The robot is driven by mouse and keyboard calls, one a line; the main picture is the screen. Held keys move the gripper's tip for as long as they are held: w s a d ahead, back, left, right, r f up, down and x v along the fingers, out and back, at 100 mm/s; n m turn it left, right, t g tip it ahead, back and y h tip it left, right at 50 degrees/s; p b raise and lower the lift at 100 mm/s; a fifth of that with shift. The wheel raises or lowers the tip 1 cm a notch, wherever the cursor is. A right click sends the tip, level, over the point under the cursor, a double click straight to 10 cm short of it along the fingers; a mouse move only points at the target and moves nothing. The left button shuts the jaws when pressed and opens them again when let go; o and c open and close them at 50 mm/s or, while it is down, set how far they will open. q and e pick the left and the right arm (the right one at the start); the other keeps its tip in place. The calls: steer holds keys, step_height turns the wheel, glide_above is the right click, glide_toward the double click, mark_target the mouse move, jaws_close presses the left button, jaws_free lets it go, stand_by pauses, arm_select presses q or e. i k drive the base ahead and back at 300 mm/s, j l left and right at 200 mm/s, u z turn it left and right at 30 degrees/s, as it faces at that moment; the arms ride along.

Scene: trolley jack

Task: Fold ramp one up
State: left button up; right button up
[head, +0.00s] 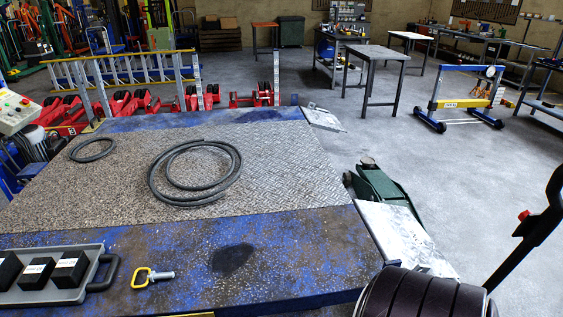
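Two light grey metal flaps that look like ramps are on the right edge of the blue lift platform (300,262). The near ramp (405,237) slopes outward and down from the near right corner. The far ramp (323,118) juts out from the far right corner and also looks folded out. I cannot tell which of them is ramp one. Neither of my grippers shows in the head view.
Hose coils (194,172), a yellow-handled pin (152,277) and a grey tray (66,292) with black blocks lie on the platform. A dark rounded object (428,294) and a black handle (540,222) stand at the near right.

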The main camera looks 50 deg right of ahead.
mark_target(395, 231)
steer(key=z, duration=2.9)
